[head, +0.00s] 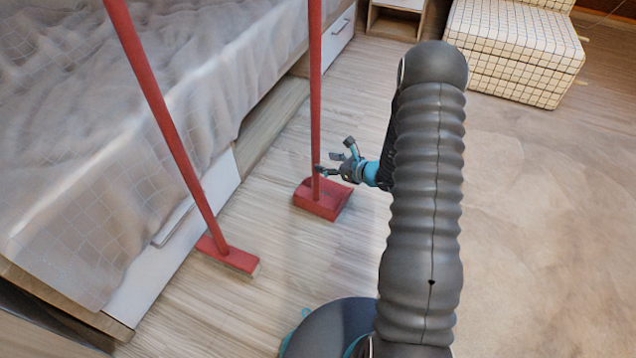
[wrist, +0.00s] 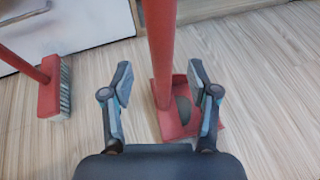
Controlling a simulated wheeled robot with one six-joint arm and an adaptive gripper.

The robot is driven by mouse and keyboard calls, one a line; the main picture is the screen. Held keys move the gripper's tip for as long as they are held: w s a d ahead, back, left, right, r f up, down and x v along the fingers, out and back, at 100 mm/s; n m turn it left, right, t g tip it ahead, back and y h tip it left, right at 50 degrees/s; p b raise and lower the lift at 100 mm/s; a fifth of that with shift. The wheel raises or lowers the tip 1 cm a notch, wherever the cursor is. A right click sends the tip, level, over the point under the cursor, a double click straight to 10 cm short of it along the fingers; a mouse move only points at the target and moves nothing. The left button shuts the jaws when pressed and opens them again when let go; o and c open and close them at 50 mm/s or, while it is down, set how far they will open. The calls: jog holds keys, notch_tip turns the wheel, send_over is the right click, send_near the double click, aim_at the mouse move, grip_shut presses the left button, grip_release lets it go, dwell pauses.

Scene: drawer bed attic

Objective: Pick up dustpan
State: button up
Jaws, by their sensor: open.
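The red dustpan (head: 322,200) stands on the wood floor with its long red handle upright. In the wrist view the dustpan's pan (wrist: 180,112) lies on the floor beyond my gripper, and its handle (wrist: 160,50) rises through the upper middle. My gripper (head: 335,160) is beside the lower handle, just above the pan. In the wrist view my gripper (wrist: 158,80) is open, with a finger on each side of the handle in the picture. I cannot tell whether the handle is fully between the fingers in depth. No contact is visible.
A red broom (head: 228,256) stands upright to the left, its bristles (wrist: 65,88) on the floor. A bed (head: 110,120) with drawers runs along the left. A checked chair (head: 513,50) stands at the back right. The floor and rug (head: 550,220) on the right are clear.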

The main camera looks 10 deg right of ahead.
aim_at(316, 159)
jog(key=shift+x, duration=2.95)
jog(key=shift+w+d, duration=0.1)
jog(key=shift+d, duration=0.05)
jog(key=shift+c, duration=0.3)
jog(key=shift+r, duration=0.1)
grip_shut()
